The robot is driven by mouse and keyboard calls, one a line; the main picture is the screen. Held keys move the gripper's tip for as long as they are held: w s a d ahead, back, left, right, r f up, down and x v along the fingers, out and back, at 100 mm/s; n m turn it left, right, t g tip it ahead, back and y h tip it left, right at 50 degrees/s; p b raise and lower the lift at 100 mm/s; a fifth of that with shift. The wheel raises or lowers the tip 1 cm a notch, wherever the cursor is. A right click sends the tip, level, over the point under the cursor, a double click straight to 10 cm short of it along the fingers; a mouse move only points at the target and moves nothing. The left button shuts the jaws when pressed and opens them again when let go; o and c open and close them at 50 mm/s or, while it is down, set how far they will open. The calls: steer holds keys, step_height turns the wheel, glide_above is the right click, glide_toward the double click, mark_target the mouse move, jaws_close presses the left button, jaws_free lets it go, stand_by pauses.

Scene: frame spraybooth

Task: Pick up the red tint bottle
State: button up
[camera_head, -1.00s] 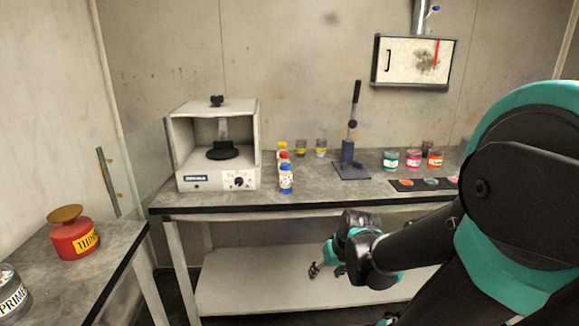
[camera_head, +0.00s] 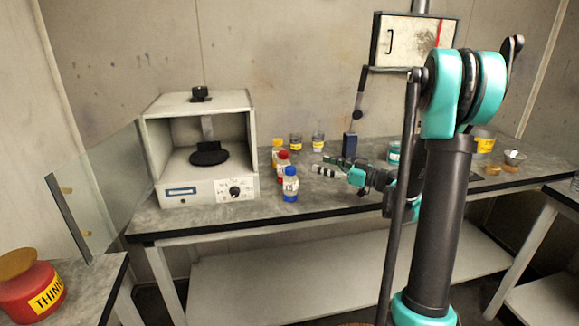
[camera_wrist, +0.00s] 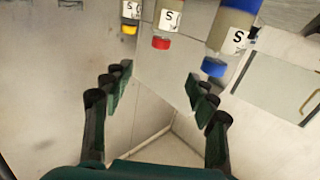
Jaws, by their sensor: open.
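The red tint bottle (camera_head: 283,168) stands upright on the workbench, between a yellow-capped bottle (camera_head: 277,149) and a blue-capped bottle (camera_head: 290,186). My gripper (camera_head: 322,165) is to the right of these bottles at about bench-top height, apart from them. In the wrist view the bottles appear upside down along the top edge. There the red tint bottle (camera_wrist: 167,22) is in the middle, and my open gripper (camera_wrist: 157,90) has nothing between its fingers. The red cap points into the gap between the fingers.
A white box-shaped machine (camera_head: 165,218) stands left of the bottles. A glass panel (camera_head: 95,190) and a red thinner can (camera_head: 25,295) are further left.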

mark_target(283, 152)
steer(key=x, duration=1.7)
steer(key=shift+a, duration=0.1)
jaws_close()
